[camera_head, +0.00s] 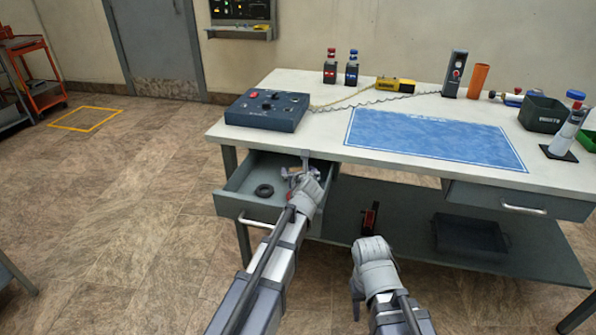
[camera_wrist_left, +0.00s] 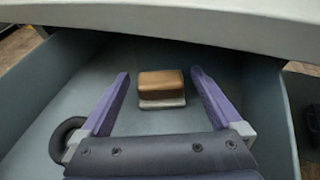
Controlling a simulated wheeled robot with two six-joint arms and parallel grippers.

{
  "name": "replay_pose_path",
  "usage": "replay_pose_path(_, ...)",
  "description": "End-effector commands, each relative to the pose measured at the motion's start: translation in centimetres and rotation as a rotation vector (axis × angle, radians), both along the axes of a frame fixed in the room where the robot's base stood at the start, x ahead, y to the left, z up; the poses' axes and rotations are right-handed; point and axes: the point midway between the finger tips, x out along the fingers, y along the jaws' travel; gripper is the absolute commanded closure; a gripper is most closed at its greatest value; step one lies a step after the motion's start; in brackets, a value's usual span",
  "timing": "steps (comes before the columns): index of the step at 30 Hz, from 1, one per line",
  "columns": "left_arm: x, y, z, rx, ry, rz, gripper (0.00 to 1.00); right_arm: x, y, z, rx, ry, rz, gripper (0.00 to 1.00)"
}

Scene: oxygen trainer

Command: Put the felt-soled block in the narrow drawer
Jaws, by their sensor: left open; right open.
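The block (camera_wrist_left: 162,86), brown on top with a pale grey sole, sits in the pulled-out left drawer (camera_head: 233,206). In the left wrist view it appears on the drawer floor (camera_wrist_left: 75,88), between and beyond my two open fingers, touching neither. My left gripper (camera_head: 298,168) reaches into that drawer below the table edge; it is open and empty, also in the left wrist view (camera_wrist_left: 160,88). In the head view my arm mostly hides the block. My right gripper (camera_head: 357,292) is open and empty, low in front of the table.
A black ring (camera_head: 264,190) lies in the open drawer, left of my left gripper. The tabletop edge overhangs the drawer's back. A second drawer (camera_head: 520,200) at the right is shut. A black tray (camera_head: 470,236) is on the lower shelf. A blue mat (camera_head: 435,138) lies clear on the tabletop.

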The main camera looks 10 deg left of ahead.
Motion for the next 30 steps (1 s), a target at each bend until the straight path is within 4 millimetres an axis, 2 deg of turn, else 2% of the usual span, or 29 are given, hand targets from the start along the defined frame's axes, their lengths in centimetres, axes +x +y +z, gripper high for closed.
replay_pose_path(12, -5.7, -2.1, 2.7, 0.0, 0.0, -0.002, 0.01, 0.0, 0.1, 2.6, 0.005, 0.002, -0.001, 0.5)
replay_pose_path(30, -6.1, -2.2, 2.6, 0.0, 0.0, 0.0, 0.01, 0.0, 0.1, 2.6, 0.005, 0.002, -0.001, 0.5)
